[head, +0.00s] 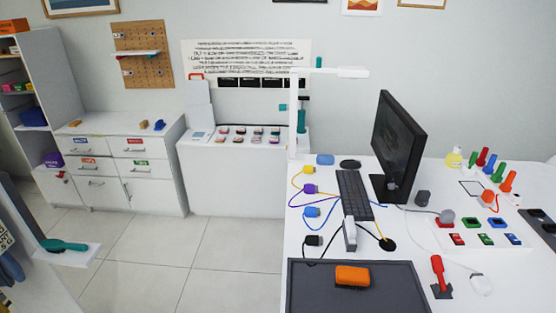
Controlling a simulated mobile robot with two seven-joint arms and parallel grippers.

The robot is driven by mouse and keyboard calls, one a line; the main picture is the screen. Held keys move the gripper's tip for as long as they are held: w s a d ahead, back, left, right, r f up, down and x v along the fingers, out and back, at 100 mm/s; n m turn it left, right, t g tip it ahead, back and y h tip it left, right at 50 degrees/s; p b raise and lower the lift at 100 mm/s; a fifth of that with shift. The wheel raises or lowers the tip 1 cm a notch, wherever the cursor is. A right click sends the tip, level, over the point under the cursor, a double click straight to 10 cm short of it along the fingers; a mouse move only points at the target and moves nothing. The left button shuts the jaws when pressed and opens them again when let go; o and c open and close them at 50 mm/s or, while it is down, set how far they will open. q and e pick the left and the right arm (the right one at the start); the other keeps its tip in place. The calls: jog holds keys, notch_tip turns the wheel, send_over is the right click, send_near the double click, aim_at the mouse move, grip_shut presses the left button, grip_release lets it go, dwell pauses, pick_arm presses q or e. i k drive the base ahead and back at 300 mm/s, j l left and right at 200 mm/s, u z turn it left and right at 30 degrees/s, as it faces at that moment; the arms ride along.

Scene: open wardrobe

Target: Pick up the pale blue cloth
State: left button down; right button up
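I cannot clearly pick out a pale blue cloth. A small blue item (325,159) lies flat at the back left of the white desk (300,236), near the lamp post; it is too small to tell whether it is cloth. Some blue fabric (10,269) also shows at the lower left edge, cut off by the frame. Neither of my grippers is in view.
A monitor (397,146), keyboard (355,194), cables and a dark mat (300,294) with an orange block (352,276) occupy the desk. A teal brush (64,246) lies on a white ledge at left. The tiled floor (200,250) between is clear.

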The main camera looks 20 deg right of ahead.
aim_at(321, 159)
jog(key=i+j+u, duration=0.3)
jog(key=j+u, duration=0.15)
jog(key=i+j+u, duration=0.3)
jog(key=u, duration=0.15)
jog(key=i+z, duration=0.3)
jog(key=z, duration=0.15)
jog(key=i+z, duration=0.3)
jog(key=z, duration=0.2)
jog(key=i+j+z, duration=0.15)
jog(key=z, duration=0.3)
jog(key=i, duration=0.1)
